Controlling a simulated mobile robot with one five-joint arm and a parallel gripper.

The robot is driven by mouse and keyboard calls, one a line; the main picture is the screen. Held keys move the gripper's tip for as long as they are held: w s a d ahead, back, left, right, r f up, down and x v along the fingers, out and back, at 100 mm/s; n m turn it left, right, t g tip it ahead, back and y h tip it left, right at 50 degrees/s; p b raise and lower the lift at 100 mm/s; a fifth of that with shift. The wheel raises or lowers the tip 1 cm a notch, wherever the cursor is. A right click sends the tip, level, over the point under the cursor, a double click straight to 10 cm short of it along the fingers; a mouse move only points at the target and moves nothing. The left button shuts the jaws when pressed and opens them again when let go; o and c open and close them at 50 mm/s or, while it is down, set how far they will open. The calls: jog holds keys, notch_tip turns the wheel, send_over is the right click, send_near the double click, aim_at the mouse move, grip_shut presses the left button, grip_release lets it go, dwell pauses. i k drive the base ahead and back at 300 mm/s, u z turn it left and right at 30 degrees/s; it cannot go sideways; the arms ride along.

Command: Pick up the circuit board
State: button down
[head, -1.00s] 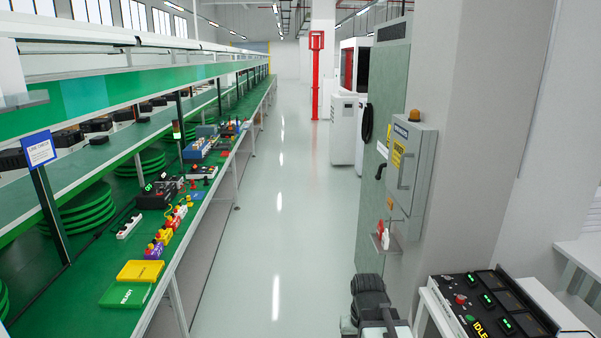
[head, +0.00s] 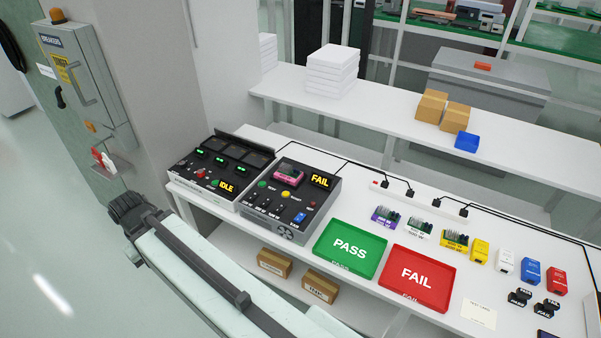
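A circuit board in a pink holder (head: 288,174) sits on top of the right-hand test unit (head: 285,230), left of its display reading FAIL. More small boards in coloured holders lie on the white bench: a purple one (head: 386,217), a white one (head: 420,229) and a yellow one (head: 455,240). My arm crosses the lower left, and its dark end with my gripper (head: 125,206) is left of the bench, well apart from every board. Its fingers cannot be made out.
A green PASS tray (head: 378,262) and a red FAIL tray (head: 447,290) lie on the bench. An IDLE test unit (head: 203,190) stands left. Coloured blocks stand at the right; cables run behind. A grey breaker box (head: 85,75) is at upper left.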

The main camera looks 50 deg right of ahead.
aim_at(285, 173)
jog(key=z, duration=1.45)
